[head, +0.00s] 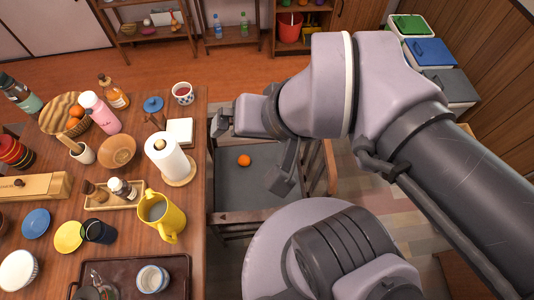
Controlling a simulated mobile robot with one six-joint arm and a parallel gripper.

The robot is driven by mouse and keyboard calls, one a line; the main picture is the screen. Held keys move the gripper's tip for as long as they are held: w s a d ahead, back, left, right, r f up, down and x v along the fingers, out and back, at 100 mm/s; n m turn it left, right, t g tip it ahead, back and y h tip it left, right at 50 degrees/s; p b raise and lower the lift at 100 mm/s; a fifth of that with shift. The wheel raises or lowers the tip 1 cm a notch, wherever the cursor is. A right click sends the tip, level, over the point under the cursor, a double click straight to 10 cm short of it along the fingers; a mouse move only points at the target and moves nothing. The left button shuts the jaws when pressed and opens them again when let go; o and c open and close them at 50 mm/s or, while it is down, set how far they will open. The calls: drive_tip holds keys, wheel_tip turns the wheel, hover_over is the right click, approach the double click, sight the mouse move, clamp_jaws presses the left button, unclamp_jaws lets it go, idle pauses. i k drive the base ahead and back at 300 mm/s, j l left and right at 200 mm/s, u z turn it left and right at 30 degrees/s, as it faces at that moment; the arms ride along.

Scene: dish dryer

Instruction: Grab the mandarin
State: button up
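A small orange mandarin (244,160) lies on the dark grey seat (232,187) of a wooden chair beside the table. My gripper (251,149) comes in from the right, above the seat. Its two fingers are spread wide, one toward the upper left and one toward the lower right of the mandarin. In the picture the mandarin shows in the gap between them, with nothing visibly held. The height of the fingers above it cannot be told. More orange fruit (75,113) sits in a basket at the table's far left.
The wooden table (205,225) on the left is crowded. A paper towel roll (168,158) and a yellow pitcher (162,212) stand near its right edge. The chair's wooden frame (325,165) rises right of the seat. Lidded bins (430,52) stand at the upper right.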

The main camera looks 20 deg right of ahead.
sight(245, 160)
drive_tip(key=l+u, duration=0.2)
drive_tip(key=l, duration=0.35)
drive_tip(key=k+l+u, duration=0.15)
drive_tip(key=l, duration=0.35)
drive_tip(key=l+u, duration=0.2)
drive_tip(key=l, duration=0.35)
drive_tip(key=i+l+u, duration=0.3)
drive_tip(key=l, duration=0.3)
drive_tip(key=i+l+u, duration=0.3)
drive_tip(key=l, duration=0.4)
drive_tip(key=i+l+u, duration=0.2)
drive_tip(key=l, duration=0.2)
